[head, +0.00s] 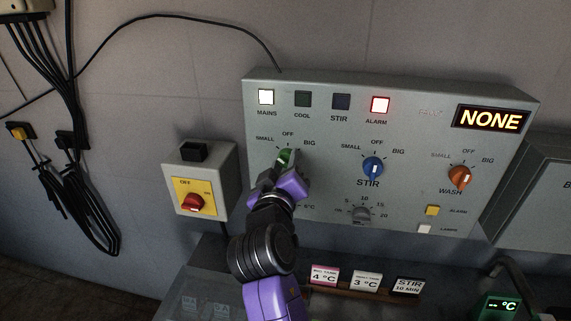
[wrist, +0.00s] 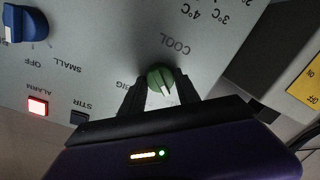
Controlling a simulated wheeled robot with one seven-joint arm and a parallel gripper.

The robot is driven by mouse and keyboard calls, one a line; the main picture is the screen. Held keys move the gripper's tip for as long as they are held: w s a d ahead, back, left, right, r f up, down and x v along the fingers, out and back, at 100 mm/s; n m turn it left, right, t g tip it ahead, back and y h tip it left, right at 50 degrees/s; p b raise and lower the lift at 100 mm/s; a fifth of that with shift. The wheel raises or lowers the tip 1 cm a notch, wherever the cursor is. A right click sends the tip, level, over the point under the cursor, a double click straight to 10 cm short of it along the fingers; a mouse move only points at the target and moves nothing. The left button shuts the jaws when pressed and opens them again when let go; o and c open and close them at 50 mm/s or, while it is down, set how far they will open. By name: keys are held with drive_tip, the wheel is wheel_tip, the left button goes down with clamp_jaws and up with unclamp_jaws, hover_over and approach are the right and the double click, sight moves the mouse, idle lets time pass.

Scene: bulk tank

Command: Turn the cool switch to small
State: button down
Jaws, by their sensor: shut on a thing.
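The cool switch is a green knob (head: 285,156) at the left of the grey control panel (head: 330,128), below the marks SMALL, OFF and BIG. My gripper (head: 286,171) reaches it from below and hides most of it in the head view. In the wrist view the green knob (wrist: 160,77) sits between the two dark fingers of my gripper (wrist: 160,90), which are shut on it. The panel is upside down there, with COOL lettered beside the knob. The fingers partly cover the marks, and I cannot tell exactly which mark the knob points to. The COOL lamp (head: 303,99) is dark.
The blue STIR knob (head: 373,168) and orange WASH knob (head: 459,177) are to the right. A grey knob (head: 361,215) is close below right. A box with a red switch (head: 194,202) stands left. The ALARM lamp (head: 380,105) is red; the display (head: 491,119) reads NONE.

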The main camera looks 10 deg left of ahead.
drive_tip(key=c, duration=0.9)
unclamp_jaws()
drive_tip(key=s+b, duration=0.1)
drive_tip(key=s, duration=0.7)
drive_tip(key=shift+r+b, duration=0.2)
drive_tip(key=shift+b, duration=0.15)
drive_tip(key=shift+w, duration=0.1)
